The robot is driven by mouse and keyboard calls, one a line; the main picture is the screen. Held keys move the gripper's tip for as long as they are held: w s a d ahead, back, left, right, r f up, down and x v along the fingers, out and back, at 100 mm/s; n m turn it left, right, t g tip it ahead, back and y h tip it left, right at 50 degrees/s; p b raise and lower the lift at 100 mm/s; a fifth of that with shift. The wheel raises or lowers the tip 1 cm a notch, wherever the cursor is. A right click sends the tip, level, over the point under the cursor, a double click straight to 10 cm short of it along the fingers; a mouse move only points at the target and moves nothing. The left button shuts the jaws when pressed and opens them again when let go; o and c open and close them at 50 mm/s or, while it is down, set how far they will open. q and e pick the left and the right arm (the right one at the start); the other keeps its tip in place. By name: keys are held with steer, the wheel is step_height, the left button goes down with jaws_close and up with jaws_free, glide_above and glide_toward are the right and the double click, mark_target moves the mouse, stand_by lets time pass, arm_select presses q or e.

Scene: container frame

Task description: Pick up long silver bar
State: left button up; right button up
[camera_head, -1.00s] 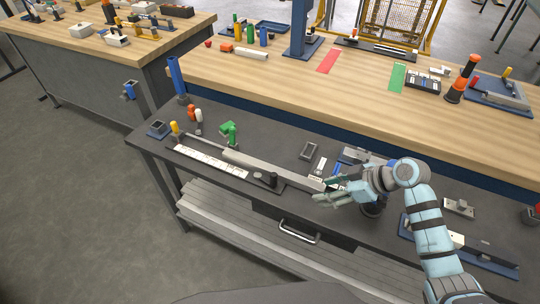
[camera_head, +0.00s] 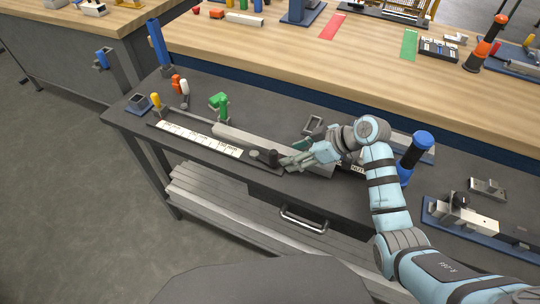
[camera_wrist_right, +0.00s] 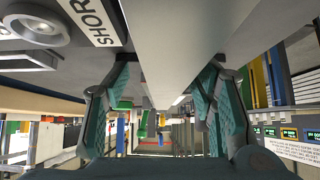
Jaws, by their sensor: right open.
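The long silver bar (camera_head: 240,136) lies along the dark lower bench in the head view, behind a white ruler strip. My right gripper (camera_head: 292,158) is at the bar's right part, and its hand hides some of the bar. In the right wrist view the bar (camera_wrist_right: 175,45) runs down from the top between the two teal fingers of my right gripper (camera_wrist_right: 168,80). The fingers are apart, with visible room beside the bar. My left gripper is not in view.
A blue-capped post (camera_head: 416,150) stands right of my arm. A drawer handle (camera_head: 303,220) sits below.

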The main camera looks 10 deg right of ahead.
steer(key=shift+s+r, duration=0.25)
steer(key=shift+s, duration=0.05)
steer(key=shift+c, duration=0.2)
steer(key=shift+s+r, duration=0.1)
steer(key=shift+s, duration=0.05)
steer(key=c, duration=0.7)
jaws_close()
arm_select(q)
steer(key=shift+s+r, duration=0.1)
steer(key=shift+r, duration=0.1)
